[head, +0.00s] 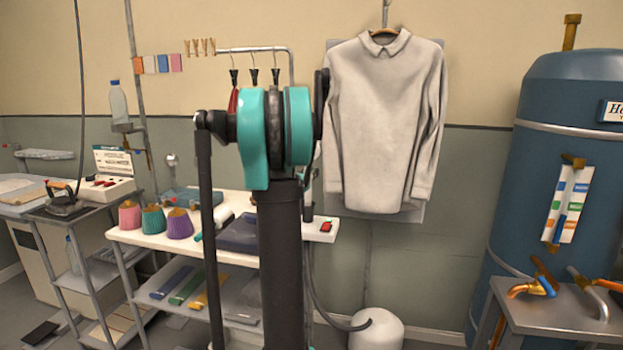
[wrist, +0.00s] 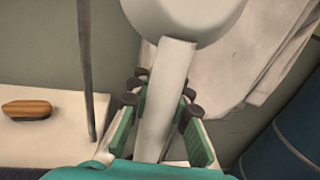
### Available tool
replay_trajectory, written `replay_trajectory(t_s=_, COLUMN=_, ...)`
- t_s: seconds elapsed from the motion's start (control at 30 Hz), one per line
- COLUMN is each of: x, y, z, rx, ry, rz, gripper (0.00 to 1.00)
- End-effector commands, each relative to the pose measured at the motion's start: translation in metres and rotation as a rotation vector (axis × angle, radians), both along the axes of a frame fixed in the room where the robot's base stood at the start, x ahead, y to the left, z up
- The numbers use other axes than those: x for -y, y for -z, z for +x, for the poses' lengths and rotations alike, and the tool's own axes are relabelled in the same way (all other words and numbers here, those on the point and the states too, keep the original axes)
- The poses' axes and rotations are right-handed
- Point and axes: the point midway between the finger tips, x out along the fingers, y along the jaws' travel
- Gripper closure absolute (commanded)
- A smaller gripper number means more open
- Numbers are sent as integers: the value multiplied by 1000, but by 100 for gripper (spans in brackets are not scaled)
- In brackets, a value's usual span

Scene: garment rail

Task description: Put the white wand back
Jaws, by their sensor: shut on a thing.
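The white wand (wrist: 166,95) shows in the wrist view, with a wide rounded head (wrist: 185,15) at the top and a flat pale handle running down between the fingers. My gripper (wrist: 160,108) is shut on this handle, with green finger pads on both sides of it. The lower end of the handle is hidden by my gripper's teal body. In the head view my own arm stands in the middle and hides my gripper and the wand. I cannot make out the wand's resting place.
A pale shirt (head: 385,125) hangs on the wall board; its cloth is behind the wand in the wrist view (wrist: 270,55). A white-topped cart (head: 150,238) holds cones and cloth. A wooden brush (wrist: 28,110) lies left. A blue tank (head: 560,130) stands right, a white canister (head: 376,330) below.

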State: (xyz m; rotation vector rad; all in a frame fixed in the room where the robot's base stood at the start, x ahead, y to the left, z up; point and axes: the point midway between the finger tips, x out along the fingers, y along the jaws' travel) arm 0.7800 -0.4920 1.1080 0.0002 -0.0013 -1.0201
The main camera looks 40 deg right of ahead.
Motion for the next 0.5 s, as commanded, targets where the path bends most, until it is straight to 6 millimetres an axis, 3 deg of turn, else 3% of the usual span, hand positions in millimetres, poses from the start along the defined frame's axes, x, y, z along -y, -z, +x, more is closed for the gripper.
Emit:
replay_trajectory(t_s=0.17, x=0, y=19, z=0, rx=0, ry=0, rz=0, gripper=100)
replay_trajectory(t_s=0.5, x=0, y=22, z=0, rx=0, ry=0, rz=0, gripper=100)
